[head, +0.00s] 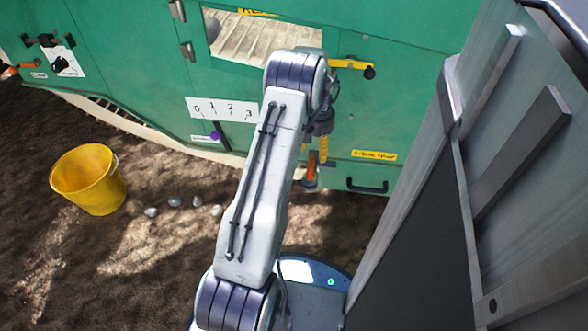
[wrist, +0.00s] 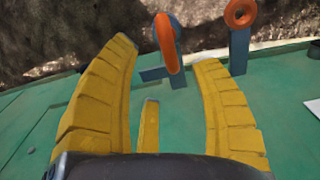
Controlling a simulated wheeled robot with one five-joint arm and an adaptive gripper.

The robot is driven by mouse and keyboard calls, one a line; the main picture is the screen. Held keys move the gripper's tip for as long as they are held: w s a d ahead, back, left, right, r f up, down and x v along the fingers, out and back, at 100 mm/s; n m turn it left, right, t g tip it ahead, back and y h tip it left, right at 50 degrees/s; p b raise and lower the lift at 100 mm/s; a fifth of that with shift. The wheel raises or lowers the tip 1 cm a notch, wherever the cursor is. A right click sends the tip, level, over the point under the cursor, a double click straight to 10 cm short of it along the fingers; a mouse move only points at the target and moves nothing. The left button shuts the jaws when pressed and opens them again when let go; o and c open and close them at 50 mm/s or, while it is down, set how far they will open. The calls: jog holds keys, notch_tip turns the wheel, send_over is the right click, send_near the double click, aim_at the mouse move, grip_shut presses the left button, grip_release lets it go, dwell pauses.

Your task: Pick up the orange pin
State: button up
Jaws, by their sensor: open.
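An orange pin-like part (wrist: 164,43) with a blue rounded piece stands out from the green panel in the wrist view, just beyond and between my fingertips. I cannot tell for sure that it is the orange pin. In the head view an orange part (head: 311,181) shows low on the green wall, just below my gripper (head: 320,150). My gripper, also in the wrist view (wrist: 165,52), has its yellow fingers spread and empty, with the orange part apart from them. My arm hides part of the wall there.
An orange ring (wrist: 240,13) on a blue-grey bracket sits right of the orange part. The green wall (head: 420,110) has a black handle (head: 367,186). A yellow bucket (head: 88,180) and several pale lumps lie on the dirt at left. A grey metal structure (head: 520,150) stands close at right.

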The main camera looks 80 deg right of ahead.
aim_at(313, 161)
jog(key=shift+w+d+f+b, duration=0.15)
jog(key=shift+f+b, duration=0.8)
jog(key=shift+f, duration=0.85)
jog(key=shift+w+a+f+b, duration=0.15)
jog(key=shift+f+b, duration=0.8)
jog(key=shift+f, duration=0.8)
jog(key=shift+d, duration=0.1)
grip_shut()
